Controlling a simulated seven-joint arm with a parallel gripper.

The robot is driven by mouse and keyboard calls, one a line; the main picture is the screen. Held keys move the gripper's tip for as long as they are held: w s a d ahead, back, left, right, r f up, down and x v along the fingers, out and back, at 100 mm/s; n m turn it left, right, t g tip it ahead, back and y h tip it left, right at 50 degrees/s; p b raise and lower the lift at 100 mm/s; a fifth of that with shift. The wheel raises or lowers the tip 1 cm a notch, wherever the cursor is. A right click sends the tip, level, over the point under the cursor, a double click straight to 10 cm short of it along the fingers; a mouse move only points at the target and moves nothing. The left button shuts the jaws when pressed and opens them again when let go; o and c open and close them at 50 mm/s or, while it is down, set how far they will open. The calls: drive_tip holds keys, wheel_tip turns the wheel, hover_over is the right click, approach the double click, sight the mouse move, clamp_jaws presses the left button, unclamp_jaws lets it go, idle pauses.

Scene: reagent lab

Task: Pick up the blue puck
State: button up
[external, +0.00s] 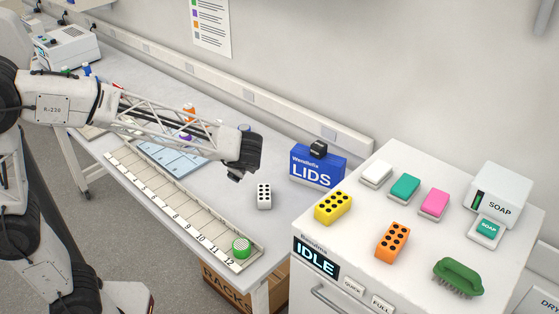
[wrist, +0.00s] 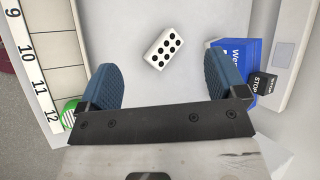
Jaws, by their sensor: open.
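No clear blue puck shows. A small bluish rounded thing (external: 244,127) peeks out behind my wrist in the external view, mostly hidden; I cannot tell whether it is the puck. My gripper (external: 236,177) hangs above the bench, left of the blue LIDS box. In the wrist view my gripper (wrist: 162,80) has its two blue pads wide apart with nothing between them. A white block with black dots (external: 264,196) lies on the bench below and beyond the fingertips; it also shows in the wrist view (wrist: 163,48).
The blue LIDS box (external: 316,170) with a black STOP block (external: 318,149) stands against the wall. A numbered rack (external: 190,207) runs along the front edge, with a green round thing (external: 241,247) near 12. A white machine (external: 365,225) holding several blocks stands right.

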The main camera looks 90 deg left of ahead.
drive_tip(key=w+a+f+m+g+y, duration=0.1)
drive_tip(key=w+a+f+m, duration=0.15)
drive_tip(key=a, duration=0.85)
drive_tip(key=w+a+f+m+g+y, duration=0.15)
drive_tip(key=a+f, duration=0.25)
drive_tip(key=a, duration=0.7)
drive_tip(key=m+y, duration=0.3)
drive_tip(key=m, duration=0.1)
approach(246, 131)
drive_tip(key=a, duration=0.2)
drive_tip(key=a+f, duration=0.1)
drive_tip(key=shift+s+f+g+h, duration=0.1)
drive_tip(key=shift+s+g+h, duration=0.15)
drive_tip(key=shift+s+g, duration=0.15)
drive_tip(key=shift+s+a+f, duration=0.15)
drive_tip(key=shift+a+f, duration=0.05)
drive_tip(key=shift+a, duration=0.3)
drive_tip(key=shift+x, duration=1.25)
drive_tip(key=shift+x, duration=2.6)
drive_tip(key=shift+a, duration=0.1)
